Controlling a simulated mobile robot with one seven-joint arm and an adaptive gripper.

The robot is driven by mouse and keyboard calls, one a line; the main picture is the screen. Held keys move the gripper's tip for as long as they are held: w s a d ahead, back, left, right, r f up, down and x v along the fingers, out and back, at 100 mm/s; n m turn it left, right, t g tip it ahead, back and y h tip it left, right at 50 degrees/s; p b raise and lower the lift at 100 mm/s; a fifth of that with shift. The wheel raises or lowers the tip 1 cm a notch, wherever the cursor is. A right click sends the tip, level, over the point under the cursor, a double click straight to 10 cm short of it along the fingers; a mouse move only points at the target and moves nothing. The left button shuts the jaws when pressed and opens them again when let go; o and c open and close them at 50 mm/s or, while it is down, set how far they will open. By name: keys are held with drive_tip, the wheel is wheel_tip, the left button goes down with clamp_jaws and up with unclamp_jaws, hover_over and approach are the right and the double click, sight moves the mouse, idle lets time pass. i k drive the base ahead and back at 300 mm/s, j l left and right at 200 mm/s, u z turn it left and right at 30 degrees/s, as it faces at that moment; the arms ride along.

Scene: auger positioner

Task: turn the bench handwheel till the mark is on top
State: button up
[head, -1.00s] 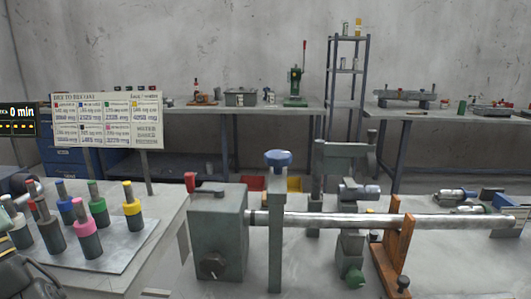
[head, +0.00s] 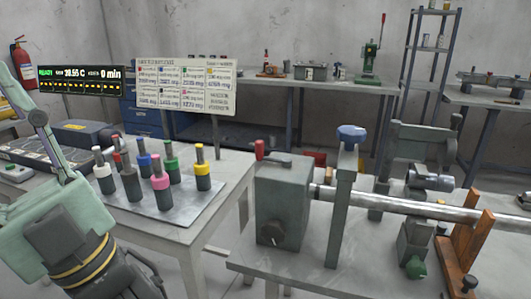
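A bench machine with a long steel bar (head: 400,207) stands at right. A blue star-shaped knob (head: 351,133) tops the upright post beside the box. I cannot tell which of these is the bench handwheel, and no mark can be made out. My gripper (head: 142,284) is at the lower left, dark and partly cut off, well apart from the machine. Its fingertips are not clear, so its opening cannot be read.
A side table (head: 232,176) left of the machine holds a metal plate (head: 198,211) with several colour-topped cylinders. A printed board (head: 187,86) and a lit display (head: 80,79) stand behind. An orange wooden stand (head: 470,235) is under the bar. A gap of floor separates table and bench.

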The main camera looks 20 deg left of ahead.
sight(274, 231)
drive_tip(key=i+l, duration=0.1)
drive_tip(key=l, duration=0.35)
drive_tip(key=i+l+u, duration=0.15)
drive_tip(key=l, duration=0.75)
drive_tip(key=i+u, duration=0.05)
